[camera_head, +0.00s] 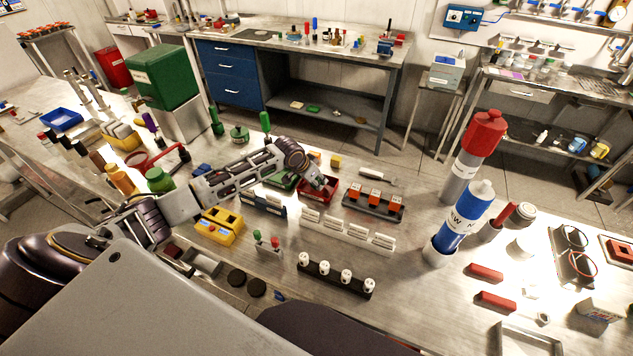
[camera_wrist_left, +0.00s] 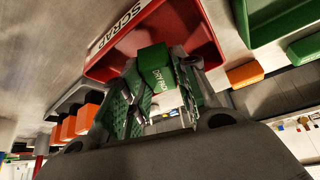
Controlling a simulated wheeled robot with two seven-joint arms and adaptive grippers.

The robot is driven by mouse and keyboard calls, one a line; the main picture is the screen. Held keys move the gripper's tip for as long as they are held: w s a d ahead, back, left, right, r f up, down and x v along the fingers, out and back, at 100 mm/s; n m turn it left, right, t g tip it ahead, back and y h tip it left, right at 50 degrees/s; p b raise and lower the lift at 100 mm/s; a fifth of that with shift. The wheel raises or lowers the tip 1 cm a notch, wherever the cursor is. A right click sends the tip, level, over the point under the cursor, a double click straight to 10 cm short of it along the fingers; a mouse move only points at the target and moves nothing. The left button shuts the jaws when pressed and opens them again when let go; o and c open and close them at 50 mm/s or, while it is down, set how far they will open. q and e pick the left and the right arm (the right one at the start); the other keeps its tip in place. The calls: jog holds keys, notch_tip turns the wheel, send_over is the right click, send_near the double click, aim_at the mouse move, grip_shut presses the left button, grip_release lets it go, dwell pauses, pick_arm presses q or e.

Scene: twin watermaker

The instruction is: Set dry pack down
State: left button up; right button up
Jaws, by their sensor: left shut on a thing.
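The dry pack (camera_wrist_left: 154,58) is a green block with white lettering, seen in the left wrist view between the fingers of my left gripper (camera_wrist_left: 150,92). The gripper is shut on it. Behind the pack in that view is a red tray (camera_wrist_left: 108,66) marked SCRAP. In the head view my left gripper (camera_head: 322,182) is at the red tray (camera_head: 332,194), with its fingers over or inside it. The pack is hidden or too small to make out there. I cannot tell whether the pack touches the tray floor. My right gripper is not in view.
A green tray (camera_head: 276,182) lies left of the red one; a dark rack (camera_head: 372,212) with orange-topped pieces stands to its right. White blocks (camera_head: 345,232) stand in front. A yellow block (camera_head: 336,161) is behind. Bare metal bench shows farther right.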

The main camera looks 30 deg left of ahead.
pick_arm(q)
jog(key=shift+f, duration=0.5)
jog(key=shift+f, duration=0.15)
jog(key=o, duration=1.1)
jog(key=shift+b+v, duration=0.35)
jog(key=shift+v, duration=5.75)
